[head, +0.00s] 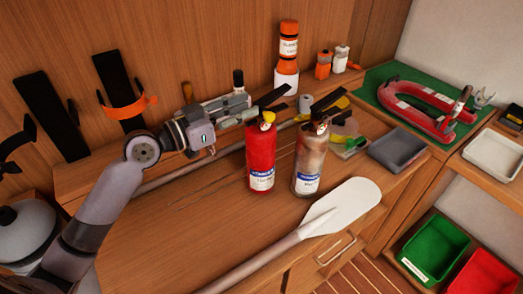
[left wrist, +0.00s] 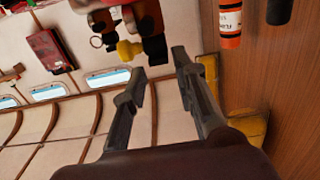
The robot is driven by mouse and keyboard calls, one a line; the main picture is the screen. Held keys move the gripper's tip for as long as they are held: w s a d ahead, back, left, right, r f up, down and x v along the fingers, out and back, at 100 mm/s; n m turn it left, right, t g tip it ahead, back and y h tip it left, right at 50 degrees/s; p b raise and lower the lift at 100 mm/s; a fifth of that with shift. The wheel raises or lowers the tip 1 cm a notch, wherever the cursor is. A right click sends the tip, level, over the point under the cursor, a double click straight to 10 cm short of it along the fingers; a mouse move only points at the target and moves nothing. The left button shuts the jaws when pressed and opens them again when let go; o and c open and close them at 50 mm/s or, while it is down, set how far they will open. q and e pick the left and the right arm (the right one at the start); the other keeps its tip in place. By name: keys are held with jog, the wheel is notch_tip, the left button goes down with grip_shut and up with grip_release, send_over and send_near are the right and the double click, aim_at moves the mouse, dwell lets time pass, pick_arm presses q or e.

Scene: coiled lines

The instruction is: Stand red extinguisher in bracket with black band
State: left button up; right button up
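The red extinguisher (head: 261,160) stands upright on the wooden bench top, with a white-and-blue label and a black lever at its top. My left gripper (head: 250,107) is at its upper left, fingers pointing toward the valve, open and holding nothing. The left wrist view shows the two fingers apart (left wrist: 157,65), with a yellow part of an extinguisher head (left wrist: 128,50) close beyond a fingertip. On the wall at left is a black bracket plate (head: 50,115) with a dark clip beside it; another bracket (head: 110,80) has an orange band (head: 130,107). My right gripper is out of view.
A worn pale extinguisher (head: 309,165) stands close right of the red one. A white paddle (head: 345,200) lies in front. An orange-and-white cylinder (head: 287,60) stands behind. A grey tray (head: 397,150) is at right. The bench's left front is clear.

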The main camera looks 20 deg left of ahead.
aim_at(262, 101)
pick_arm(q)
jog(key=p+x, duration=0.3)
jog(key=x, duration=0.2)
jog(key=shift+s+r, duration=0.1)
jog(key=shift+w+d, duration=0.15)
jog(key=shift+w, duration=0.05)
jog(key=shift+s, duration=0.1)
jog(key=shift+c, duration=0.4)
grip_shut()
